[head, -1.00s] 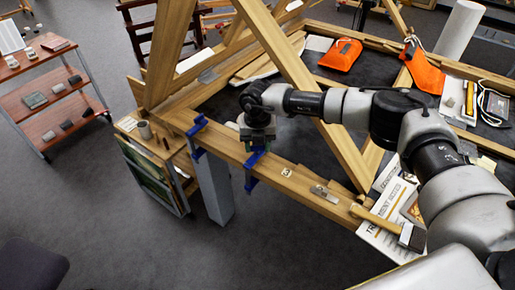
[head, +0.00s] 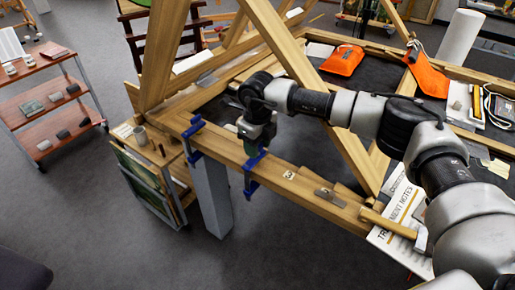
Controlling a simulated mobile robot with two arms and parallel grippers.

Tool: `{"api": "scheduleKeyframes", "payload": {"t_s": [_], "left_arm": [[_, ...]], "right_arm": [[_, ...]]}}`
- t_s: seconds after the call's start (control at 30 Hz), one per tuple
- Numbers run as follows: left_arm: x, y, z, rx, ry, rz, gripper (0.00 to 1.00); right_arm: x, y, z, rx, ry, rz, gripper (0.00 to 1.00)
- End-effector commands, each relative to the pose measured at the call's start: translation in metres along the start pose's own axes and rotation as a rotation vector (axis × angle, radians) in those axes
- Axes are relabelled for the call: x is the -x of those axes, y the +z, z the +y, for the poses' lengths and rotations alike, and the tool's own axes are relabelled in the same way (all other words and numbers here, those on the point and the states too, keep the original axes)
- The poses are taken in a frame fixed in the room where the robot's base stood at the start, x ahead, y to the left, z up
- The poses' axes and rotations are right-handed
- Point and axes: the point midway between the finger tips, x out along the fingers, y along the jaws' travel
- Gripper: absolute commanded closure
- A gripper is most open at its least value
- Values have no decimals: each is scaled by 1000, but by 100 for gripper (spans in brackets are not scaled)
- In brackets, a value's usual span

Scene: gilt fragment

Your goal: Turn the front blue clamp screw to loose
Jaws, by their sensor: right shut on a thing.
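Two blue clamps grip the wooden beam at the near-left side of the bench frame. The front blue clamp (head: 250,178) is the one nearer the right; its lower part hangs below the beam. The other blue clamp (head: 192,142) is to its left, with nothing touching it. My right gripper (head: 257,147) is at the top of the front clamp, pointing down, shut on its screw. The fingers and wrist hide the screw, so its turn cannot be read. My left gripper is not in view.
The wooden beam (head: 225,150) carries small metal fittings and a mallet (head: 389,222) to the right. Orange pouches (head: 343,61) lie farther back. Open floor (head: 100,220) is at the left.

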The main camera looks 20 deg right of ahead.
Motion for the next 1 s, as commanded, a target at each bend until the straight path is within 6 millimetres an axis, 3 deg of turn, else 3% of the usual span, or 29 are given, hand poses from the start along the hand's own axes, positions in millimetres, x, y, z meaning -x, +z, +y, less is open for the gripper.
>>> {"api": "scheduleKeyframes", "payload": {"t_s": [0.77,0.8,0.93,1.0], "left_arm": [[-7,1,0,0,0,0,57],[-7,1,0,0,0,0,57],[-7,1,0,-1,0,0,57],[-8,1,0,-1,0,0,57]], "right_arm": [[2,1,0,98,-1,-4,79],[2,1,0,98,-1,-4,49],[1,0,0,97,-1,-3,30],[1,0,0,97,-1,-2,30]]}}
